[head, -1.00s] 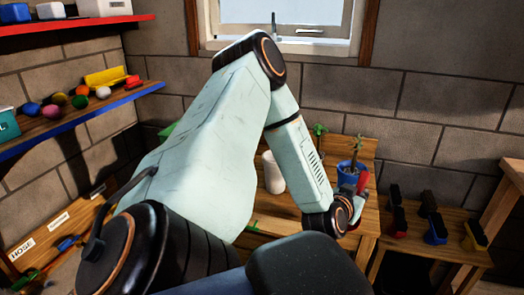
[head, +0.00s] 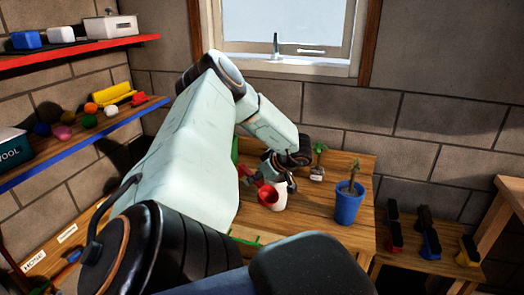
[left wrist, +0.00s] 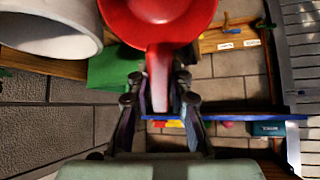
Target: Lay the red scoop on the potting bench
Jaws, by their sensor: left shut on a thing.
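The red scoop (head: 266,194) is held by its handle in my left gripper (head: 274,172), over the wooden potting bench (head: 318,222). In the left wrist view, the scoop's round red bowl (left wrist: 160,18) is at the top and its handle runs down between the fingers of my left gripper (left wrist: 159,85), which is shut on it. In the head view, the scoop overlaps the white cup (head: 280,199); I cannot tell whether they touch. The cup also shows in the left wrist view (left wrist: 48,36). My right gripper is not in view.
A blue pot with a plant (head: 348,205) stands on the bench's right side, and a small seedling (head: 318,165) stands at the back. Bare wood shows between the cup and blue pot. Shelves line the left wall. A low bench (head: 440,245) is at right.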

